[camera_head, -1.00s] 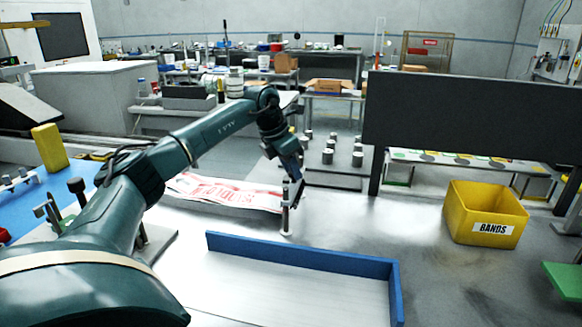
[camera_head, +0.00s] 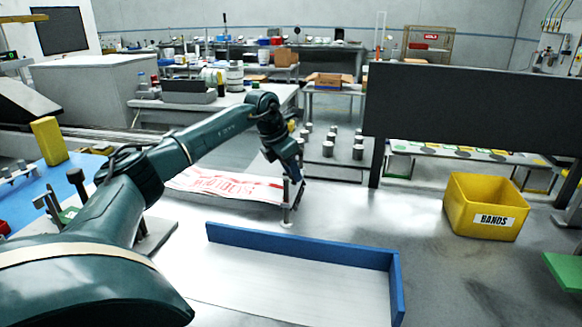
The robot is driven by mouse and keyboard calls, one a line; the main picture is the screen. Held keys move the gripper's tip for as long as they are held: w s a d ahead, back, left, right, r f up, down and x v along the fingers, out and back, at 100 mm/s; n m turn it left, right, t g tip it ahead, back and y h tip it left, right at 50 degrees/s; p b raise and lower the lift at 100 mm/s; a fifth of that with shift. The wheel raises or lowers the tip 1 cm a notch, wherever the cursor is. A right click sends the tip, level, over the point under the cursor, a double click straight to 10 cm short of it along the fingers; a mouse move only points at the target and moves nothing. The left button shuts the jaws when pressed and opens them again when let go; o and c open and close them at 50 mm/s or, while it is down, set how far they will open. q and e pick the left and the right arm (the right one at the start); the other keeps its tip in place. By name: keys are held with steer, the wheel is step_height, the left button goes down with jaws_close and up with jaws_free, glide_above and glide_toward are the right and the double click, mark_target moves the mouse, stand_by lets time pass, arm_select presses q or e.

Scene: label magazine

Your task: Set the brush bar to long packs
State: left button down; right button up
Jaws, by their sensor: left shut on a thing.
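My left gripper (camera_head: 292,184) is at the end of the green arm, pointing down in the middle of the head view. It is shut on the upper part of a slim grey upright piece (camera_head: 286,214), which stands at the near right end of a white sheet with red print (camera_head: 222,184). I cannot tell whether this piece is the brush bar or a part of it. The fingers are small and dark and partly hide what they hold. No pack-length marking is readable. My right gripper is not in view.
A blue-walled tray (camera_head: 300,243) lies in front of the gripper. Several grey cylinders (camera_head: 328,149) stand behind. A yellow block (camera_head: 49,141) is at left.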

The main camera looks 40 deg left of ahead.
arm_select(q)
steer(key=c, duration=1.1)
jaws_free()
steer(key=shift+f, duration=0.2)
steer(key=v, duration=1.3)
steer(key=shift+r, duration=0.1)
steer(key=shift+r, duration=0.1)
